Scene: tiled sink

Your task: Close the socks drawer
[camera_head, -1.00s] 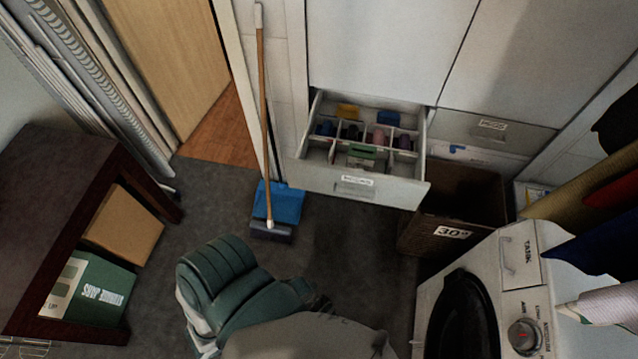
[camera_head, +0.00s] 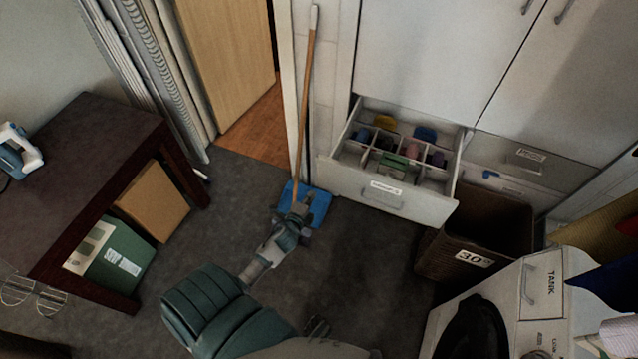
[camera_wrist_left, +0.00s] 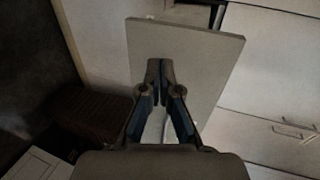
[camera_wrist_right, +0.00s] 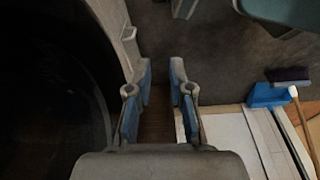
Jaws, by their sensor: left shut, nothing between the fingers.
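The white drawer (camera_head: 435,207) is pulled out of the cabinet in the head view. Rolled socks in several colours lie in its divided compartments. Its front carries a label too small to read and a handle (camera_head: 382,198). My left gripper (camera_head: 299,210) is to the left of the drawer front, overlapping the blue dustpan in the picture. In the left wrist view its shut, empty fingers (camera_wrist_left: 160,68) point at a flat panel (camera_wrist_left: 205,55), which looks like the drawer front; contact cannot be told. My right gripper (camera_wrist_right: 160,75) is open and empty beside the dark round washer door.
A broom (camera_head: 304,100) and blue dustpan (camera_head: 318,207) stand left of the drawer. A brown basket (camera_head: 455,258) marked 30° sits right of it, near the washer (camera_head: 510,285). A dark table (camera_head: 85,180) stands at left. The grey floor (camera_head: 350,265) before the drawer is clear.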

